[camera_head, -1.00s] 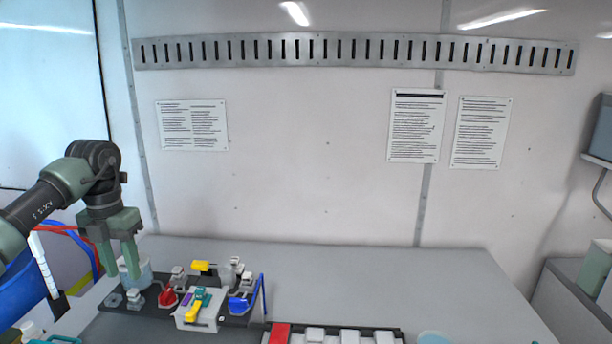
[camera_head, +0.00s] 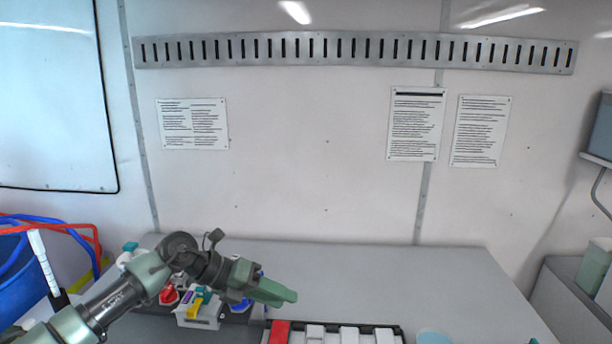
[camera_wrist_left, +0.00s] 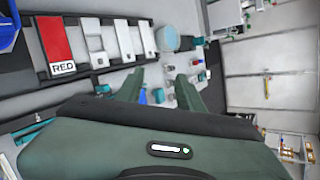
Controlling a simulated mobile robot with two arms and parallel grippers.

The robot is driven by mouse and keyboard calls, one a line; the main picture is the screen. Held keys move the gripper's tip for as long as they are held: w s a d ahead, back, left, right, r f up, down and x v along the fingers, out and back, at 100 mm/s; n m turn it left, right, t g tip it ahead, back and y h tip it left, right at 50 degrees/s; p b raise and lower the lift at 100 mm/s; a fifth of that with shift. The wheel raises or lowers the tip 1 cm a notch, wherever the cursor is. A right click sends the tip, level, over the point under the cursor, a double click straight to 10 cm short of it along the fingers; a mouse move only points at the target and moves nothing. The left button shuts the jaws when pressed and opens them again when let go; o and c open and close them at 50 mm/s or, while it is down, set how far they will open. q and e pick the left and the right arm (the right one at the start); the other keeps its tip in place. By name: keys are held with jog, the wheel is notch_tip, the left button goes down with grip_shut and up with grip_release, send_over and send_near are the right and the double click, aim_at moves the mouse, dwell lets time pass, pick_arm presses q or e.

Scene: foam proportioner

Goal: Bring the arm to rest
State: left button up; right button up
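My left arm comes in from the lower left in the head view, low over the table. My left gripper (camera_head: 277,291) points right, in front of the foam proportioner set with its red knob (camera_head: 168,294), yellow lever (camera_head: 194,310) and blue handle (camera_head: 240,304). The arm hides part of that set. In the left wrist view the two green fingers of the left gripper (camera_wrist_left: 157,88) stand apart with nothing held between them. My right gripper is not in view.
A black tray (camera_head: 392,330) with a red block (camera_head: 279,333) and several white blocks lies at the table's front. The grey table (camera_head: 400,280) is clear behind it. Blue and red hoses (camera_head: 60,225) are at the left. A round light-blue item (camera_head: 433,337) is right of the tray.

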pick_arm(q)
jog(key=s+d+r+n+t+h, duration=0.3)
jog(key=d+r+n+t+h, duration=0.3)
jog(key=d, duration=0.4)
jog(key=a+f+n+t+y, duration=0.4)
jog(key=a+n+t+y, duration=0.8)
jog(key=n, duration=0.9)
jog(key=s+a+f+n+g+y, duration=0.45)
jog(key=s+a+f+n, duration=0.2)
jog(key=f, duration=0.35)
jog(key=s+a+f+n+g, duration=0.25)
jog(key=s+f+g, duration=0.4)
jog(key=s, duration=0.65)
jog(key=s+a+f+n+g, duration=0.2)
jog(key=s+a+f+g, duration=0.4)
jog(key=s, duration=0.7)
jog(key=s+d+f+g+b, duration=0.2)
jog(key=f+b, duration=0.5)
jog(key=f, duration=3)
jog(key=s+a+f+b, duration=0.2)
jog(key=s+f+b, duration=0.2)
jog(key=s+f, duration=1.3)
jog(key=shift+s+a+f+m, duration=0.15)
jog(key=shift+a+f+m, duration=0.15)
jog(key=shift+f, duration=0.3)
